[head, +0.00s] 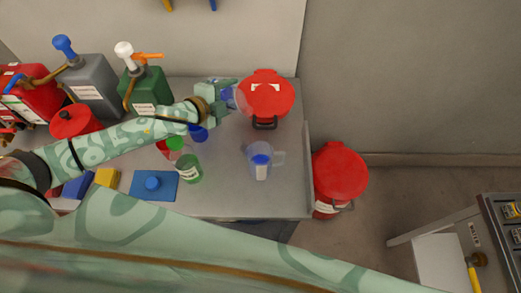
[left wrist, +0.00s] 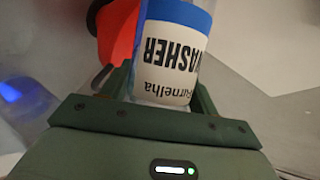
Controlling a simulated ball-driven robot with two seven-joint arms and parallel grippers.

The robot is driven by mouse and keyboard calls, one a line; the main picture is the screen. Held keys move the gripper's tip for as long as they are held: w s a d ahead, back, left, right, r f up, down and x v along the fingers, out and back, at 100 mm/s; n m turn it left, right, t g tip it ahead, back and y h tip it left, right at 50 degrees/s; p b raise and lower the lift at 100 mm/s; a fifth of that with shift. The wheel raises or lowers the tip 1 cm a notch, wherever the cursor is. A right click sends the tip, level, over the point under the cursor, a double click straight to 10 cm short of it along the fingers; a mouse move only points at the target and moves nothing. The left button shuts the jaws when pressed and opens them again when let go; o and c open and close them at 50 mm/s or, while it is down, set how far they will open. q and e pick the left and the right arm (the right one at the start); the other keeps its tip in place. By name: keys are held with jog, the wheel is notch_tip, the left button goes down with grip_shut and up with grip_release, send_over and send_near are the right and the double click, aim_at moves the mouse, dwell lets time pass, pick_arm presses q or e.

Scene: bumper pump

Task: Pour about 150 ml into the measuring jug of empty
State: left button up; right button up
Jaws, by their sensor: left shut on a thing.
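My left gripper (head: 222,98) is shut on a clear vessel (head: 240,98) with blue in it, held up next to the red-lidded can at the back of the bench. In the left wrist view the vessel (left wrist: 175,60) sits between the fingers; it has a blue band and a white label reading "WASHER", upside down. My right gripper is not in view.
A red-lidded can (head: 266,95) stands at the bench's back right; another (head: 340,172) is beyond its right edge. Grey (head: 88,88) and green (head: 146,90) pump canisters stand back left.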

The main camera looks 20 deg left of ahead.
aim_at(232, 98)
pick_arm(q)
jog(key=r+n+p, duration=0.1)
jog(key=p, duration=0.2)
jog(key=s+d+r+n+g+h+p, duration=0.1)
jog(key=p, duration=0.2)
jog(key=d+r+n+g+h+p, duration=0.1)
jog(key=p, duration=0.3)
jog(key=shift+s+d+r+n, duration=0.2)
jog(key=shift+s+d+n, duration=0.05)
jog(key=shift+n, duration=0.15)
jog(key=shift+s+d+f+n+g+h, duration=0.1)
jog(key=shift+d+f+n+g+h, duration=0.1)
jog(key=shift+n+g+h, duration=0.3)
jog(key=shift+s+d+f+n+g+h, duration=0.1)
jog(key=shift+d+n+g+h, duration=0.1)
jog(key=shift+n+g+h, duration=0.25)
jog(key=shift+s+d+f+n+g+h+b, duration=0.2)
jog(key=shift+n+g+h+b, duration=0.2)
jog(key=shift+h+b, duration=0.3)
jog(key=shift+s+d+r+n+g+h, duration=0.15)
jog(key=shift+r+n+h, duration=0.1)
jog(key=shift+n, duration=0.2)
jog(key=shift+s+d+r+n+g+h, duration=0.1)
jog(key=shift+r+n+h, duration=0.1)
jog(key=shift+n, duration=0.2)
dwell(0.4)
